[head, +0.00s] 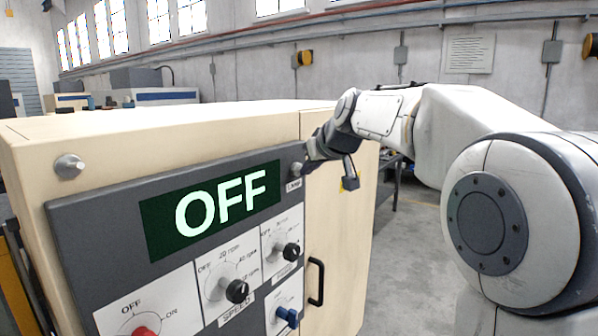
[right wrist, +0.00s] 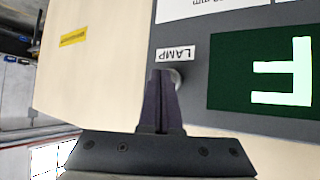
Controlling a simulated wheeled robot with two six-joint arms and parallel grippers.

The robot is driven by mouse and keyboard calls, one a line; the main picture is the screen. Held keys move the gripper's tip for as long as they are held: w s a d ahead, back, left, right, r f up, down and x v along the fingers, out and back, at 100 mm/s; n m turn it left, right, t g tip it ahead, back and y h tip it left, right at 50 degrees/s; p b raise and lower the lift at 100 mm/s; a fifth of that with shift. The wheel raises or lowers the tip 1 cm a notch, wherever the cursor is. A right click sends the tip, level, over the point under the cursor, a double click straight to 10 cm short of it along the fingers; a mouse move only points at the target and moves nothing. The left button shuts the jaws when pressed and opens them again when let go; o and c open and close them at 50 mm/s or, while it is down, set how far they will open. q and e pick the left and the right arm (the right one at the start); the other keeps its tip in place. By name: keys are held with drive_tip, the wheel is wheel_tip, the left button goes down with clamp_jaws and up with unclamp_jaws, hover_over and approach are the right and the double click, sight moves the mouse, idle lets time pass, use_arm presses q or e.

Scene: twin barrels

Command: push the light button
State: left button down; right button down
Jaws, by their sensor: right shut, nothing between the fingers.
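The light button is a small round metal knob (right wrist: 178,76) by a white "LAMP" label (right wrist: 175,55) on the grey control panel (head: 110,205). In the head view the button (head: 297,168) sits at the panel's upper right corner, partly hidden by my right gripper (head: 307,162). In the right wrist view the closed fingertips of my right gripper (right wrist: 162,76) overlap the button's left side. I cannot tell whether they touch it. The right gripper is shut and empty. My left gripper is not in view.
A dark green display (head: 212,208) reads "OFF". Below it are black dials (head: 237,291), a red knob (head: 145,331) and a blue knob (head: 287,315). The beige cabinet (head: 130,130) carries the panel and has a black door handle (head: 316,282). The floor (head: 405,250) to its right looks clear.

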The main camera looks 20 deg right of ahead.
drive_tip(key=shift+a, duration=0.1)
idle(0.5)
drive_tip(key=shift+w+a, duration=0.15)
drive_tip(key=shift+w, duration=0.15)
drive_tip(key=shift+s+d, duration=0.2)
drive_tip(key=shift+s, duration=0.1)
drive_tip(key=shift+d+b, duration=0.1)
drive_tip(key=shift+b, duration=0.2)
drive_tip(key=s+d+b, duration=0.3)
drive_tip(key=s, duration=0.1)
drive_tip(key=shift+s+d, duration=0.3)
drive_tip(key=shift+s, duration=0.1)
